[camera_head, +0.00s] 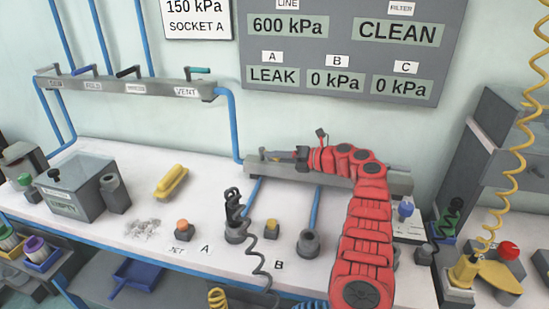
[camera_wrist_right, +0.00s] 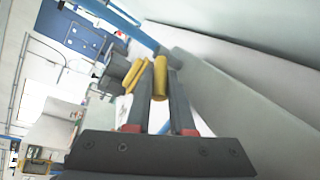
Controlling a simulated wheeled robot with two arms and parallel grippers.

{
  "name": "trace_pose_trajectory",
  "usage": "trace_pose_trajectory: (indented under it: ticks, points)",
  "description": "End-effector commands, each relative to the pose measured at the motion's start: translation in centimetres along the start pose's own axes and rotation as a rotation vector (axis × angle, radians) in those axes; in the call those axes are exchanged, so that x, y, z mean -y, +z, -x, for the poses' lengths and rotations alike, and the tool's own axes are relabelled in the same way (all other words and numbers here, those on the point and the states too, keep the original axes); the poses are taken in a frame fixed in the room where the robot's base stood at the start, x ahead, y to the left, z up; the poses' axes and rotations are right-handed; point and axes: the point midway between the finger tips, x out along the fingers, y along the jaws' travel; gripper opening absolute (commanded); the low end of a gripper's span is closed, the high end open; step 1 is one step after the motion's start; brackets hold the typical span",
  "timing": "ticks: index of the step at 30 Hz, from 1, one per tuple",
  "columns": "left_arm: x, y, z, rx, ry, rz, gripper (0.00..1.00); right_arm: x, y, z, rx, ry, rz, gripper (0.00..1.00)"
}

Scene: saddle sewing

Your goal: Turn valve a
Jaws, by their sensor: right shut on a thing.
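The grey manifold bar (camera_head: 400,181) runs along the back of the bench, under the gauge panel. My right gripper (camera_head: 278,155) is over its left end, at the valve above the pipe to station A. In the right wrist view, my right gripper (camera_wrist_right: 163,92) is shut on a yellow handle (camera_wrist_right: 160,78), which looks like the handle of valve a. The fingers and red arm hide most of the valve and part of the bar. My left gripper is not in view.
The gauge panel (camera_head: 350,60) reads LEAK for A and 0 kPa for B and C. A yellow object (camera_head: 172,181) and a grey box (camera_head: 75,190) stand to the left. Black coiled hose (camera_head: 258,255) hangs in front. A yellow coiled hose (camera_head: 520,130) hangs at the right.

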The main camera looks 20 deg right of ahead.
Motion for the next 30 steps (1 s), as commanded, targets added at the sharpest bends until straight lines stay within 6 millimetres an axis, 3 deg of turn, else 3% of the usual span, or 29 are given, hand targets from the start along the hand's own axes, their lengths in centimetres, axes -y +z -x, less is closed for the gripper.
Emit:
trace_pose_trajectory:
  ticks: [1, 6, 19, 23, 30]
  points:
    - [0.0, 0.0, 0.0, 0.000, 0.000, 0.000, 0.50, 0.0, 0.0, 0.0, 0.001, -0.001, 0.000, 0.23]
    - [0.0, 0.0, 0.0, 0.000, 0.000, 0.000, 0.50, 0.0, 0.0, 0.0, 0.001, 0.000, 0.000, 0.51]
    - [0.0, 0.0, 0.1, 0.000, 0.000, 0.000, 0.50, 0.1, 0.0, 0.9, 0.002, 0.000, -0.001, 0.51]
    - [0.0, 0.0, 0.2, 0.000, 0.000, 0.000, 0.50, 0.1, 0.0, 3.2, 0.003, -0.004, 0.004, 0.51]
    - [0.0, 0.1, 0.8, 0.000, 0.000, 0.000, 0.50, 0.2, 0.0, 9.7, 0.005, -0.003, 0.003, 0.51]
